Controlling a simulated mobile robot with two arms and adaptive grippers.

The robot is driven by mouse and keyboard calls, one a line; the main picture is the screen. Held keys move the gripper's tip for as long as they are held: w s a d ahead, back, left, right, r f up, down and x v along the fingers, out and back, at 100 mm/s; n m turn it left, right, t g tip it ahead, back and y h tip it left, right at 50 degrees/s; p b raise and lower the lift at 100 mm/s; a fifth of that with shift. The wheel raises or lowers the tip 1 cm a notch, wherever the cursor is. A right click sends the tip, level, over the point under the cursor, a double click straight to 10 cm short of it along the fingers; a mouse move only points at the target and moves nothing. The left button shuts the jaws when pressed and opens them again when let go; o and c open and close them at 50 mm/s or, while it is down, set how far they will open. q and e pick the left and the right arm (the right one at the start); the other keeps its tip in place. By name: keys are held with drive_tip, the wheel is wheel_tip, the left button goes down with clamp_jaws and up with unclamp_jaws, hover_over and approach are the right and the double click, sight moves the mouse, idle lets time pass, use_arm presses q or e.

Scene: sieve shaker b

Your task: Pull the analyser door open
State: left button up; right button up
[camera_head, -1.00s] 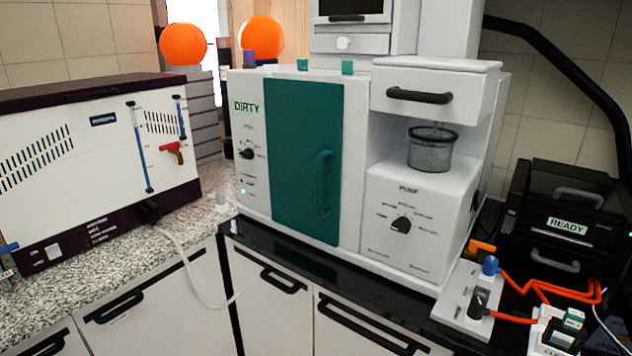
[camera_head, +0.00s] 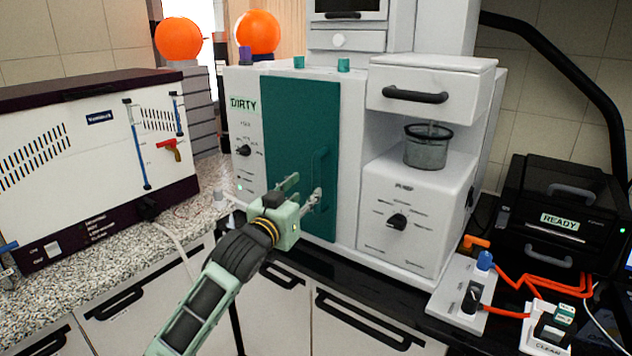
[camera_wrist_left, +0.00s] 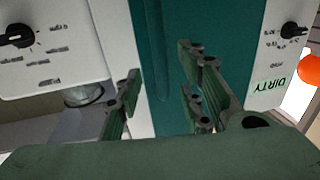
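The analyser door (camera_head: 297,135) is a teal panel on the front of the white analyser (camera_head: 352,110), and it looks closed. Its vertical teal handle (camera_head: 320,178) is on the door's right side. My left gripper (camera_head: 302,188) is in front of the lower door, close to the handle, with its fingers apart. The left wrist view shows the open fingers (camera_wrist_left: 160,92) in front of the teal door (camera_wrist_left: 172,50), with a vertical ridge, likely the handle, between them. I cannot tell whether the fingers touch it. My right gripper is out of view.
A "DIRTY" label (camera_head: 243,105) is left of the door. A pump unit (camera_head: 415,215) with a glass vessel (camera_head: 426,146) stands to its right. A black "READY" box (camera_head: 562,220) is at far right. A white machine (camera_head: 95,150) stands at left on the speckled counter.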

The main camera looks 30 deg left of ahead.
sight(315, 183)
use_arm(q)
drive_tip(key=w, duration=0.2)
drive_tip(key=w+p, duration=0.1)
drive_tip(key=w, duration=0.2)
drive_tip(key=w+a, duration=0.1)
drive_tip(key=w, duration=0.1)
drive_tip(key=shift+w+a+f+p, duration=0.1)
drive_tip(key=shift+w+p, duration=0.05)
drive_tip(key=shift+p, duration=0.2)
drive_tip(key=shift+c, duration=0.6)
clamp_jaws()
